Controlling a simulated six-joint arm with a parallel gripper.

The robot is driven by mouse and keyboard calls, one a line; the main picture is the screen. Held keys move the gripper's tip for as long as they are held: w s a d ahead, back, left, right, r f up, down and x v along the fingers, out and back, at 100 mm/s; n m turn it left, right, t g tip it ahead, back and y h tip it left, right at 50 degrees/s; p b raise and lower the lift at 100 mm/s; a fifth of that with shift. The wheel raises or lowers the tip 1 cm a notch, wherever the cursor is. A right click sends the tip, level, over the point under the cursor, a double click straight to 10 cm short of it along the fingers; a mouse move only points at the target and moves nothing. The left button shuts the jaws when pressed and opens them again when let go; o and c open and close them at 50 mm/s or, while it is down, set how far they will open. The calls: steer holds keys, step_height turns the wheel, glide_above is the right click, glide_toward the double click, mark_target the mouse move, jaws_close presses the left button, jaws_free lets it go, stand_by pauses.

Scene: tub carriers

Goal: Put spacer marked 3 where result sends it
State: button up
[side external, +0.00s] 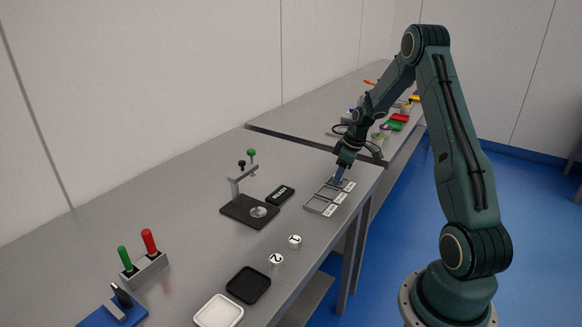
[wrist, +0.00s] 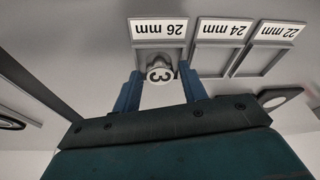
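The spacer marked 3 (wrist: 160,74) is a pale round piece. In the wrist view it sits at the compartment labelled 26 mm (wrist: 143,57), overlapping its open side. My gripper (wrist: 161,82) has its blue fingers on either side of the spacer, with visible gaps between. In the side view my gripper (side external: 339,180) is low over the far end of the row of labelled compartments (side external: 318,204), and hides the spacer. The gauge (side external: 237,214) stands to the left, its dark display (side external: 281,195) lit with a reading too small to read.
Spacers marked 1 (side external: 295,241) and 2 (side external: 276,260) stand on the bench. A black tray (side external: 248,285) and white tray (side external: 218,312) lie nearer. A holder (side external: 146,270) with red and green handles is at left. The 24 mm (wrist: 214,60) and 22 mm (wrist: 258,62) compartments look empty.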

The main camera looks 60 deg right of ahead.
steer(key=shift+o, duration=0.4)
steer(key=shift+r, duration=0.1)
steer(key=shift+s+r, duration=0.1)
steer(key=shift+r, duration=0.4)
steer(key=v, duration=1.1)
